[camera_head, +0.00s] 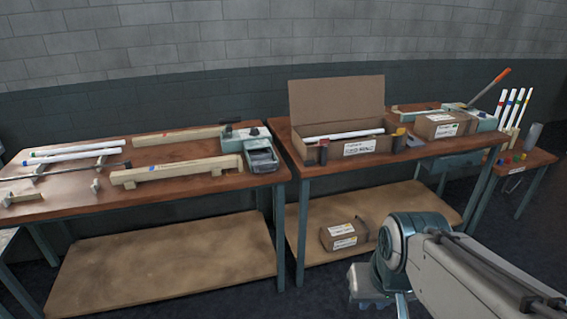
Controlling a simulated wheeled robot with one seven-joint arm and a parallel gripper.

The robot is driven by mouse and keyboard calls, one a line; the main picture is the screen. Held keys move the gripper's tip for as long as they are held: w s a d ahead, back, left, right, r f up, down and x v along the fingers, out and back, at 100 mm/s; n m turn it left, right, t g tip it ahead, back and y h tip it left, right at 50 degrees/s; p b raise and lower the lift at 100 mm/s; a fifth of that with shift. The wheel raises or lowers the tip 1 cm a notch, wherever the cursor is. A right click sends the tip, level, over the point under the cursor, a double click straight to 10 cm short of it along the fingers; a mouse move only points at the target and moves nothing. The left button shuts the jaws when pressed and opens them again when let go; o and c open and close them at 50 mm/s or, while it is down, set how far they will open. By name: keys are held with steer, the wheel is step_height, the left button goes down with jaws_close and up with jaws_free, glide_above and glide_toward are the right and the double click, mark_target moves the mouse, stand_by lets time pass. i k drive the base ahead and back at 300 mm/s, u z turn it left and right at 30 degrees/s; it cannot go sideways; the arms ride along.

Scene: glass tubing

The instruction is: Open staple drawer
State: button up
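No label marks a staple drawer that I can read. A teal drawer-like box (455,160) hangs under the top of the right workbench, near its right end; its front looks flush, but it is too small to be sure. A grey-green device with a tray-like front (262,158) sits at the right end of the left workbench; I cannot tell whether it is a drawer. My gripper (368,286) is at the lower right, in front of the right workbench and apart from both. Its fingers are not clear.
The left workbench (75,203) holds wooden fixtures and glass tubes. The right workbench (345,165) holds an open cardboard box (336,105) and a closed carton (445,125). Another carton (344,235) lies on its lower shelf. A small side table (535,158) stands right. Dark floor lies in front.

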mark_target(262, 161)
steer(key=i, duration=0.7)
steer(key=u, duration=1.1)
